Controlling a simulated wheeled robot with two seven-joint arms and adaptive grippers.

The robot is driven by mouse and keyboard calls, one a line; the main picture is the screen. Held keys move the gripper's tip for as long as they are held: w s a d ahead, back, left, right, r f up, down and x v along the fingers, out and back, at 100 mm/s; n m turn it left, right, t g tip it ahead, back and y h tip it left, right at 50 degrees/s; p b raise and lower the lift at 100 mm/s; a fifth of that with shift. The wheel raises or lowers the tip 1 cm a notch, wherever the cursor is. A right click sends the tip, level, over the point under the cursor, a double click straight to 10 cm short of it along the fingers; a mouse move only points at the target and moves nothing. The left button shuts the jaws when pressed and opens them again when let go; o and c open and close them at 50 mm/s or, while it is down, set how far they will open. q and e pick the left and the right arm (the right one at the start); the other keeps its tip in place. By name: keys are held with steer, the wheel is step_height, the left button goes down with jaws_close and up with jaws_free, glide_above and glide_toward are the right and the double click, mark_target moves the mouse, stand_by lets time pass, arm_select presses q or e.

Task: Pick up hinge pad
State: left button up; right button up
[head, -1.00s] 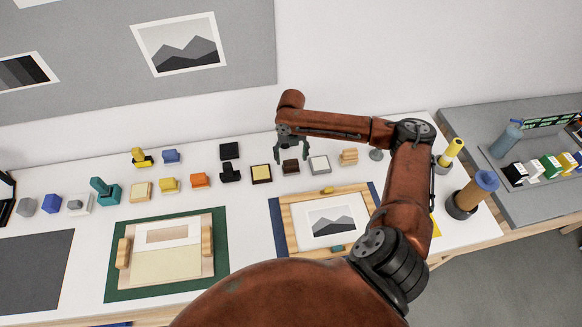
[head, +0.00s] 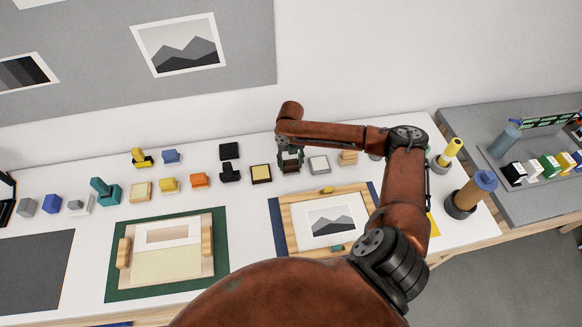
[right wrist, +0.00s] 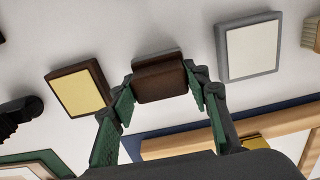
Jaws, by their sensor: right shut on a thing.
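The hinge pad appears to be the small dark brown block (right wrist: 160,80), which sits between my right gripper's green-padded fingers in the right wrist view. In the head view the brown block (head: 290,168) is partly hidden by the fingers, at the back of the white table. My right gripper (head: 290,160) is down at the block and shut on it, with a finger on either side. It also shows in the right wrist view (right wrist: 161,92). The block looks to be at table level; I cannot tell whether it touches the table. My left gripper is not in view.
A brown-framed cream pad (right wrist: 79,91) lies to the left of the block, and a grey-framed white pad (right wrist: 249,48) to the right. A wooden frame with a mountain print (head: 290,222) lies in front. Several small coloured blocks stand further left.

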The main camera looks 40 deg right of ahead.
mark_target(291, 162)
steer(key=c, duration=0.5)
steer(key=shift+r, duration=0.15)
steer(key=shift+r, duration=0.25)
step_height(291, 162, up, 2)
steer(key=shift+r, duration=0.1)
steer(key=s+a+r, duration=0.9)
steer(key=a+r, duration=0.1)
steer(key=shift+a, duration=0.35)
